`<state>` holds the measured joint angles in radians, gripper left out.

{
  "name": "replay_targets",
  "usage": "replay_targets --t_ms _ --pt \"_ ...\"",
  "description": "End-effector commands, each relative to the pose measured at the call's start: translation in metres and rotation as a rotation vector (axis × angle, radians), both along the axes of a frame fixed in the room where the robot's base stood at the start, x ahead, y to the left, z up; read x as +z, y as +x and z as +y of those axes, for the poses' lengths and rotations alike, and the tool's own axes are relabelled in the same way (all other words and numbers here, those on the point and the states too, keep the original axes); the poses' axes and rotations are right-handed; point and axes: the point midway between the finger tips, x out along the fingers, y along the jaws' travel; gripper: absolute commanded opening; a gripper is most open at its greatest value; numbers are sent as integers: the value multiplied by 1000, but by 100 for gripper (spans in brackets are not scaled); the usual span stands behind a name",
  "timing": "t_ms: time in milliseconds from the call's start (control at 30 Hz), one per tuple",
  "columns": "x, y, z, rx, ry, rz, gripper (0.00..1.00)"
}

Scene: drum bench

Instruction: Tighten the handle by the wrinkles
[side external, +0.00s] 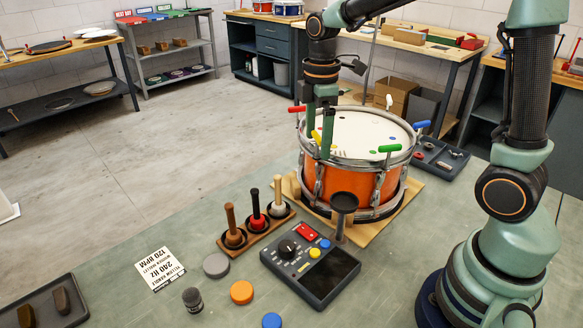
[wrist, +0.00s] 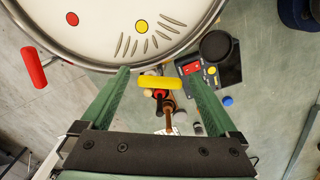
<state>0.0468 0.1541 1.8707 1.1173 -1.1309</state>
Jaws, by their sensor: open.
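An orange drum (side external: 350,183) with a white head stands on a wooden board. Coloured T-handles stand around its rim: red (side external: 297,109), white (side external: 389,101), blue (side external: 422,124), green (side external: 389,148) and yellow (side external: 316,137). In the wrist view, short dark wrinkle lines (wrist: 131,46) fan out on the drumhead beside a yellow dot (wrist: 142,25). The yellow handle (wrist: 167,83) is the nearest one to them. My gripper (wrist: 158,72) is open, pointing down, with its fingers on either side of the yellow handle. I cannot tell whether either finger touches it. The red handle (wrist: 33,67) lies farther left.
A control box (side external: 310,268) with a dark round pad on a post stands before the drum. A rack (side external: 254,231) holds several mallets to its left. Coloured discs (side external: 241,292), a small jar (side external: 193,299) and a printed card (side external: 161,268) lie nearby. A dark tray (side external: 440,158) sits behind right.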

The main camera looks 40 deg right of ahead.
Motion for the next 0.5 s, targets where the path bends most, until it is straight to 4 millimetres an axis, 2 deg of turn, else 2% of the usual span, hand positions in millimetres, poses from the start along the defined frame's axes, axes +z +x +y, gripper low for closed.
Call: replay_targets --t_ms 200,267,300,433,500 --pt "0 0 0 0 0 0 95" --pt "0 0 0 0 0 0 76" --pt "0 0 0 0 0 0 61" --pt "0 0 0 0 0 0 11" --pt "0 0 0 0 0 0 9"
